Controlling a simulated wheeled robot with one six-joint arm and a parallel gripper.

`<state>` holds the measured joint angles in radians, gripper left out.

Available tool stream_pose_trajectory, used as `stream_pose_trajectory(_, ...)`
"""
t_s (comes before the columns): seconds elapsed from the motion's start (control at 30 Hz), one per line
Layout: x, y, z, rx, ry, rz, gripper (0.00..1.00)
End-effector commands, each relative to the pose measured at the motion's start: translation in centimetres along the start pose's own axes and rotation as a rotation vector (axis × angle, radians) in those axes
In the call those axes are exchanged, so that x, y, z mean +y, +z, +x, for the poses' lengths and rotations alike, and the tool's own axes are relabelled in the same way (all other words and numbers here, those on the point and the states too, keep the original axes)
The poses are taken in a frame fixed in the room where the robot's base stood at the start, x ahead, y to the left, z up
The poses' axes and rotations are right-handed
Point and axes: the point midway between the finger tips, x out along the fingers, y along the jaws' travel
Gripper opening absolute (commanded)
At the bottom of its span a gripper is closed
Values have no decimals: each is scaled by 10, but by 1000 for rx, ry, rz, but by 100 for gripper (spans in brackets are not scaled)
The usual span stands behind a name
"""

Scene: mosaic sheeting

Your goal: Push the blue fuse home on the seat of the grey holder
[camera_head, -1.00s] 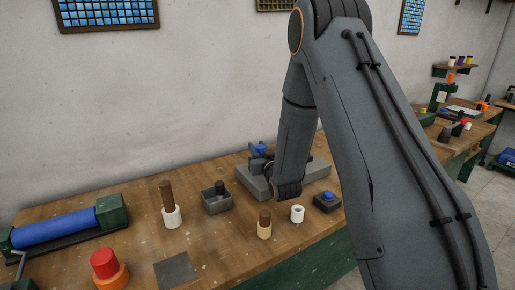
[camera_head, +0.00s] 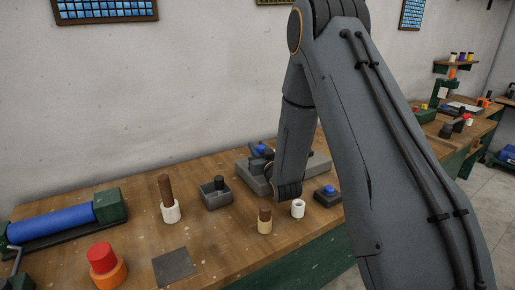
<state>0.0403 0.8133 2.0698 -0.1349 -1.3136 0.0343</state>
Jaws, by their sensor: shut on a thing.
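The grey holder (camera_head: 254,181) is a long low block at the back of the wooden bench, partly hidden behind my arm. The blue fuse (camera_head: 262,149) shows as a small blue piece above the holder's left part. My gripper (camera_head: 262,155) is small, dark and partly covered by my wrist; it is shut on the blue fuse. The seat and the fuse's lower end are hidden, so I cannot tell how deep the fuse sits.
A grey open box (camera_head: 216,196), a white cup with a brown rod (camera_head: 170,211), a tan-and-brown peg (camera_head: 264,222), a white cup (camera_head: 298,209) and a blue-topped dark block (camera_head: 327,196) stand near the holder. A blue roller (camera_head: 50,222) lies at left.

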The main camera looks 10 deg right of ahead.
Motion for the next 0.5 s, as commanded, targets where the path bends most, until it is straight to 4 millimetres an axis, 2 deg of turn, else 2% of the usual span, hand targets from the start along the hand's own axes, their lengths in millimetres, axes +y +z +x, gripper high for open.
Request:
stream_pose_trajectory(0.17, 0, 5, 0, 0, 0, 0, 0)
stream_pose_trajectory(0.2, 0, 4, 0, 1, 0, 0, 29)
stream_pose_trajectory(0.3, 0, 4, 0, 0, 0, 0, 45)
stream_pose_trajectory(0.5, 0, 4, 0, 0, 0, 0, 45)
